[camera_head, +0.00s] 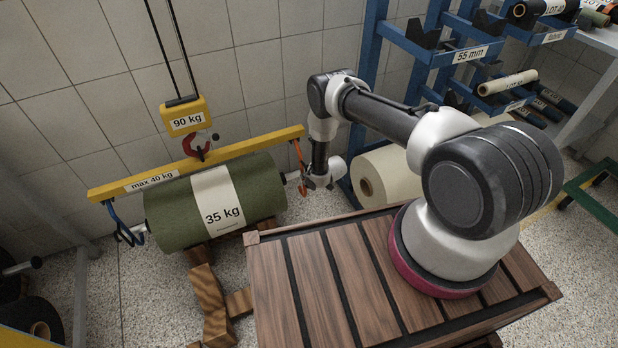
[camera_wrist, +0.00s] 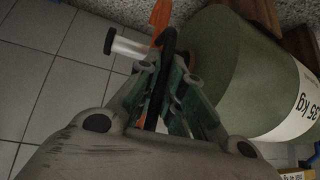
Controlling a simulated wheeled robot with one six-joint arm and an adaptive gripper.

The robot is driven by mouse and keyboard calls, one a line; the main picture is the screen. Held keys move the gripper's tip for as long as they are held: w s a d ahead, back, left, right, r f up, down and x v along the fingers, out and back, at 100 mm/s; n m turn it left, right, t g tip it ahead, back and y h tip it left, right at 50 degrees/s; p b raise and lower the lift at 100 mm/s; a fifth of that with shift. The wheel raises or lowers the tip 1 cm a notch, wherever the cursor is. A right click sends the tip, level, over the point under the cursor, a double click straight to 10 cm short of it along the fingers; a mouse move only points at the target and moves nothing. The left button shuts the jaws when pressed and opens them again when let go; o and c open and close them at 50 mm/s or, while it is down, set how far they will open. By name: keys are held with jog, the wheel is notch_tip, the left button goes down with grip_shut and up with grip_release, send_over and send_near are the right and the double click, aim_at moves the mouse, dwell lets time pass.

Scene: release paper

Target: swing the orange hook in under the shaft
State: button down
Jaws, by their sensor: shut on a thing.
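The orange hook (camera_head: 297,153) hangs from the right end of the yellow beam (camera_head: 240,145). Its lower part is mostly hidden by my gripper (camera_head: 307,186) in the head view. In the wrist view my gripper (camera_wrist: 172,85) is shut on the orange hook (camera_wrist: 160,18), with orange showing above and between the fingers. The pale shaft (camera_head: 292,177) sticks out of the right end of the green roll (camera_head: 165,212). In the wrist view the shaft (camera_wrist: 128,46) lies just left of the fingertips. I cannot tell whether the hook is under it.
A blue hook (camera_head: 122,230) hangs at the beam's left end, by the roll's other end. The beam hangs from a red hook (camera_head: 197,146) under a yellow block (camera_head: 185,117). A cream roll (camera_head: 385,180) and blue rack (camera_head: 365,90) stand right of my gripper.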

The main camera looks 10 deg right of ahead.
jog(key=w+f+t, duration=0.2)
jog(key=w, duration=0.1)
jog(key=shift+a+f, duration=0.3)
jog(key=shift+f, duration=0.1)
jog(key=shift+w+f+t+y, duration=0.1)
jog(key=shift+w+t+y, duration=0.2)
jog(key=shift+t, duration=0.1)
jog(key=c, duration=1.5)
grip_release()
jog(key=shift+w, duration=0.1)
jog(key=v, duration=1.2)
